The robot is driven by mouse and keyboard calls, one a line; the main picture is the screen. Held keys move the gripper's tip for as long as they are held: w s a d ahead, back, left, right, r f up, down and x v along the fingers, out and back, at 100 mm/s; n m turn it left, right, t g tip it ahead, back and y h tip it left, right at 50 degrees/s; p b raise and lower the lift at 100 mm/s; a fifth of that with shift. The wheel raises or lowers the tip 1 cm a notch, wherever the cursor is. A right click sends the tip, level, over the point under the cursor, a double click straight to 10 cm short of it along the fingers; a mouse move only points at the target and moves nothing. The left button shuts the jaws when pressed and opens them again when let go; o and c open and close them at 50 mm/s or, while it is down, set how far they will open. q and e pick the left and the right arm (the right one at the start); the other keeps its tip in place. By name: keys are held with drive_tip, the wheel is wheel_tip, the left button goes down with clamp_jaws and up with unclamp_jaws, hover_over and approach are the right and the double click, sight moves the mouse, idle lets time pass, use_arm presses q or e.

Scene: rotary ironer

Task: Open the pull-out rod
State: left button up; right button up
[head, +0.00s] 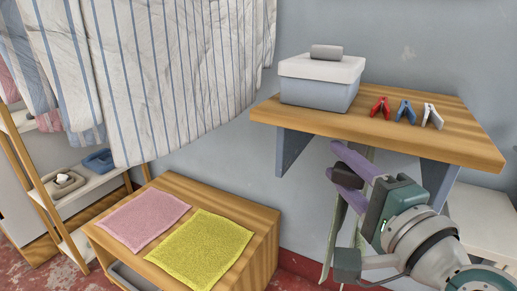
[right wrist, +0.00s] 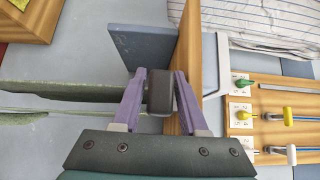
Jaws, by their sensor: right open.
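My right gripper (head: 338,172) has purple fingers and is below the front left part of the wooden wall shelf. It is open, with a dark grey block (head: 329,173) between its fingertips. In the right wrist view the fingers (right wrist: 160,92) stand on both sides of this block (right wrist: 160,90), with a gap at least on its left side. The block may be the end of the pull-out rod; the rest of the rod is hidden or cannot be made out. My left gripper is in neither view.
The wooden shelf (head: 450,142) above the gripper carries a lidded box (head: 318,92) and several clothespins (head: 405,112). Its blue bracket (right wrist: 140,48) is close to the fingers. A low cabinet (head: 262,235) with pink and yellow cloths stands left. Striped fabric (head: 180,70) hangs behind.

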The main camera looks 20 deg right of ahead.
drive_tip(key=shift+w, duration=0.65)
clamp_jaws()
idle(1.0)
